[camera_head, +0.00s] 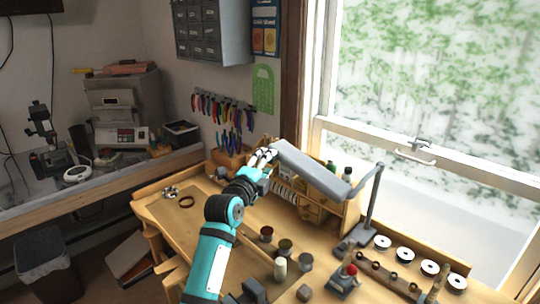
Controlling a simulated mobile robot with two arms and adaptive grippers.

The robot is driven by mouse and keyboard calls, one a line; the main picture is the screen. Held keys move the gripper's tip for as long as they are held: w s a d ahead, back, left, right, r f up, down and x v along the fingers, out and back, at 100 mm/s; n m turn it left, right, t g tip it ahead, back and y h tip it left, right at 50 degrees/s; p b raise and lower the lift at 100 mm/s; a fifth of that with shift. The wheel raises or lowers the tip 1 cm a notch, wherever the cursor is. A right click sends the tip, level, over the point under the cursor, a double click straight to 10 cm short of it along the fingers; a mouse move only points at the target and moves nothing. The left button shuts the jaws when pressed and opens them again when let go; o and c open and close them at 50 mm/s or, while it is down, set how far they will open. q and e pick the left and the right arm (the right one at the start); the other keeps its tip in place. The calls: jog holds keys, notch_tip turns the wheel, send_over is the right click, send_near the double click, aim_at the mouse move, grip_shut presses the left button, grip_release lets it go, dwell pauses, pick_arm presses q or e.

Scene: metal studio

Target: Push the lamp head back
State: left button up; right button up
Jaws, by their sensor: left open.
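The lamp is grey, with a long flat lamp head (312,172) that slopes down from upper left to lower right. A thin bent lamp arm (374,200) joins it to a base (357,238) on the wooden workbench. My left gripper (266,154) is at the end of the teal and black arm, close beside the lamp head's upper left end. Its fingers are open and hold nothing that I can see. I cannot tell whether they touch the lamp head.
A row of white discs (406,255) lies at the right. A wooden shelf (316,212) sits below the lamp head, and a window (430,130) is behind.

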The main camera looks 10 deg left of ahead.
pick_arm(q)
jog(key=shift+w+d, duration=0.15)
jog(key=shift+w, duration=0.6)
jog(key=shift+w+d, duration=0.15)
jog(key=shift+w, duration=0.55)
grip_shut()
